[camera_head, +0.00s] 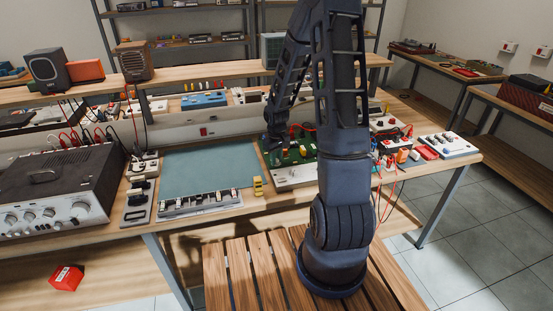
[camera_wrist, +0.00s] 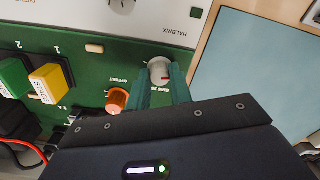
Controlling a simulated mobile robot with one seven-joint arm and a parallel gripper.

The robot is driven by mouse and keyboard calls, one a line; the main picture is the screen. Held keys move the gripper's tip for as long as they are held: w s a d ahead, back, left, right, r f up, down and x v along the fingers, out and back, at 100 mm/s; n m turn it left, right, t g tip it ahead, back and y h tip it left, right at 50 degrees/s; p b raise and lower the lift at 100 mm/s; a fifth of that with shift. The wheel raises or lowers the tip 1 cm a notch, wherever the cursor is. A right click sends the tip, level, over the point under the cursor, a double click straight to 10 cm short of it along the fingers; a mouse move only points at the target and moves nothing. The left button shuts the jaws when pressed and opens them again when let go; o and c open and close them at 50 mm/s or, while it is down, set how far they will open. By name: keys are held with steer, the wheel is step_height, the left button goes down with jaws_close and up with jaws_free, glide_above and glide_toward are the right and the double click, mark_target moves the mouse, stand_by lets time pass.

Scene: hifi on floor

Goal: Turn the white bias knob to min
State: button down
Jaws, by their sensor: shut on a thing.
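The white bias knob (camera_wrist: 160,71) stands on a green panel in the wrist view, near the panel's edge. My gripper (camera_wrist: 163,84) is shut on it, with one teal finger at each side of the knob. A small mark shows on the knob, but its exact setting against the scale is too small to read. The label beside it is partly covered by the fingers. In the head view my gripper (camera_head: 273,145) is down at the green board (camera_head: 298,158), and the white knob cannot be made out there.
An orange knob (camera_wrist: 117,100) labelled OFFSET sits close to the left of my fingers. Yellow (camera_wrist: 48,82) and green (camera_wrist: 13,78) blocks stand further left. A blue-green mat (camera_head: 210,165) lies clear beside the board. A yellow object (camera_head: 258,187) stands near the bench's front edge.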

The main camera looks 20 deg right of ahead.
steer(key=n, duration=0.5)
steer(key=shift+n, duration=0.3)
stand_by(0.4)
steer(key=c, duration=1.3)
jaws_free()
steer(key=shift+o, duration=0.2)
steer(key=shift+r, duration=0.1)
step_height(320, 180, up, 11)
steer(key=shift+f, duration=0.2)
